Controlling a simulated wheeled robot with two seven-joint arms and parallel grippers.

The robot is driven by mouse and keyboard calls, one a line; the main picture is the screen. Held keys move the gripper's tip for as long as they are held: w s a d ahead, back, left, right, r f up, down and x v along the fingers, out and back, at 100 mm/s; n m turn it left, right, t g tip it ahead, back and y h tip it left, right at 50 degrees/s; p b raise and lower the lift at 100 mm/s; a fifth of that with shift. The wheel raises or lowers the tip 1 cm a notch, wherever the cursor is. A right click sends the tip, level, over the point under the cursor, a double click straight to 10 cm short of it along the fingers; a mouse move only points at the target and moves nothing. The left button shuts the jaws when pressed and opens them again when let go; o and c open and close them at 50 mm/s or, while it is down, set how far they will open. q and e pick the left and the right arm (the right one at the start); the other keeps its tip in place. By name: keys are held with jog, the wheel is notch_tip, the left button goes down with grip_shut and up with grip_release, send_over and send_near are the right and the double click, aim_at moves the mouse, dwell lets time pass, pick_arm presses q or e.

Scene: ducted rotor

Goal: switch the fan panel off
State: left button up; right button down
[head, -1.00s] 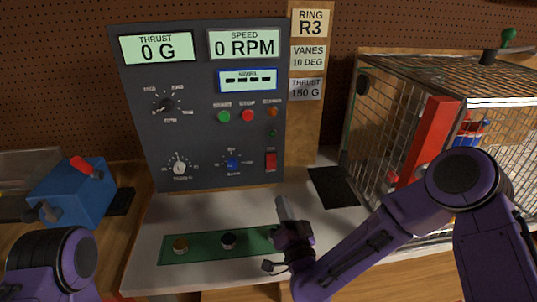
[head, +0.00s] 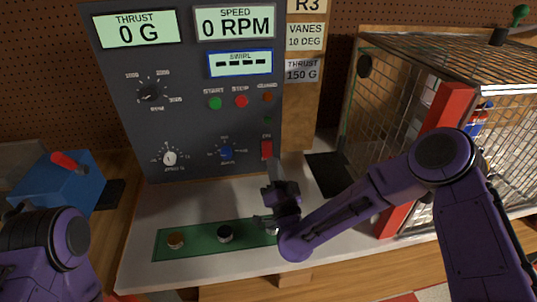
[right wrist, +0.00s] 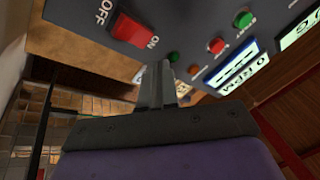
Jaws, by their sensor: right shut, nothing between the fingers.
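The grey fan panel (head: 115,95) stands upright at the back, its thrust and speed displays reading 0 G and 0 RPM. Its red rocker switch (head: 266,150) is at the lower right under ON. In the right wrist view the switch (right wrist: 131,31) lies between the words OFF and ON; I cannot tell which side is pressed. My right gripper (head: 270,168) is shut and empty, its tips just below the switch in the head view. In the right wrist view the gripper's tips (right wrist: 157,68) are beside the ON end, with no contact clear. My left gripper is out of view.
Green start (head: 215,103) and red stop (head: 241,101) buttons and several knobs share the panel. A green strip (head: 200,237) with small round pieces lies in front. A blue box (head: 60,183) is left.

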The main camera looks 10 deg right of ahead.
aim_at(267, 150)
jog(key=shift+w+f+b, duration=0.25)
jog(key=shift+w+f, duration=0.05)
jog(key=shift+w, duration=0.4)
jog(key=shift+w+f+b, duration=0.2)
jog(key=shift+w+f, duration=0.15)
jog(key=shift+w, duration=0.3)
jog(key=shift+w+f+b, duration=0.25)
jog(key=shift+w+f, duration=0.05)
jog(key=shift+w, duration=0.4)
dwell(0.4)
jog(key=shift+w+f+b, duration=0.2)
jog(key=shift+w+b, duration=0.05)
jog(key=shift+b, duration=0.15)
jog(key=shift+w+d, duration=0.1)
jog(key=shift+w, duration=0.05)
jog(key=shift+w+f+b, duration=0.15)
jog(key=shift+w+b, duration=0.2)
dwell(0.4)
jog(key=shift+s, duration=0.1)
dwell(0.3)
